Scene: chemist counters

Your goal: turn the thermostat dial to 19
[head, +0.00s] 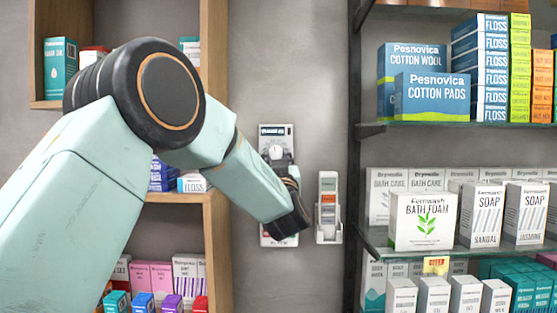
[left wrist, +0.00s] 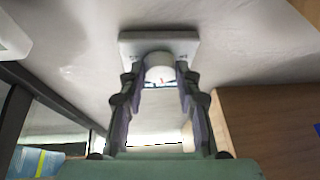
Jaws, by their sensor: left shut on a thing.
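A white thermostat panel (head: 276,131) is on the grey wall, with a small round white face (head: 276,150) near its top. My left arm reaches across to it, and my left gripper (head: 287,172) is in front of the panel, hiding its middle. In the left wrist view, my left gripper (left wrist: 160,88) has its two fingers on either side of a round white dial (left wrist: 159,62) that stands out from the panel (left wrist: 130,48). The fingers are shut on the dial. The number that the dial is set to cannot be read. My right gripper is not in view.
A small white wall holder (head: 328,237) with coloured cards hangs just right of the panel. A wooden shelf (head: 217,230) is on the left. A dark-framed shelf (head: 356,160) with boxes, such as bath foam (head: 422,219), is on the right.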

